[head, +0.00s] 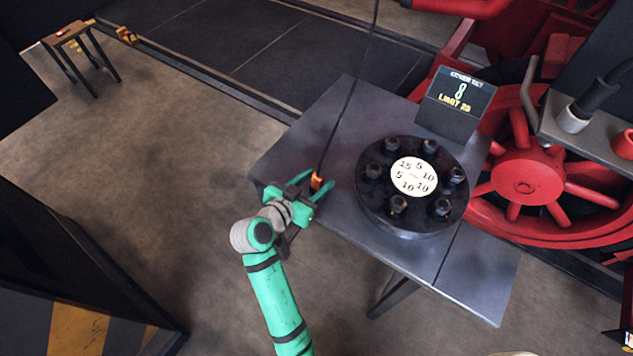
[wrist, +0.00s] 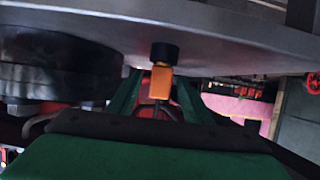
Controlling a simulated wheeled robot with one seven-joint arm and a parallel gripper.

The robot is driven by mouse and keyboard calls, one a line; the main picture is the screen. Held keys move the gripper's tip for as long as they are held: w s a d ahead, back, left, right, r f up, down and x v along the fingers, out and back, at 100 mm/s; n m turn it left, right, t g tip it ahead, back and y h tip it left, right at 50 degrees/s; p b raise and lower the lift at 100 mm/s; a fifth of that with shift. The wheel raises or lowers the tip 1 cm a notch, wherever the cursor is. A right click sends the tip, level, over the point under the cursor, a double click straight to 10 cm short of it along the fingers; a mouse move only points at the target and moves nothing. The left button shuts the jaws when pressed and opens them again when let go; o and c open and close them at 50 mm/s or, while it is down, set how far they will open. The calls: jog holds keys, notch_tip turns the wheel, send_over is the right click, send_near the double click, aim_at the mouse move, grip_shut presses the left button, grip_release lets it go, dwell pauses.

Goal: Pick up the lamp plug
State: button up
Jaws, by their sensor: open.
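The lamp plug (head: 316,181) is a small orange piece on a thin black cable that runs up out of the head view. It is by the left part of the steel table (head: 290,150). My gripper (head: 319,184) has green fingers and is open around the plug. In the wrist view the plug (wrist: 160,84) shows its orange body and black end between the two fingers (wrist: 158,92). A gap shows on its left side; contact on the right is hard to tell.
A black round flange (head: 372,205) with several bolts and a white number dial stands right of my gripper. Red wheels (head: 530,178) are at the right. A wooden stool (head: 70,40) is far left, with open floor between.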

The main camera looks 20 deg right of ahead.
jog(key=x, duration=0.4)
jog(key=shift+w+d, duration=0.1)
jog(key=shift+w, duration=0.1)
grip_shut()
jog(key=shift+r, duration=0.15)
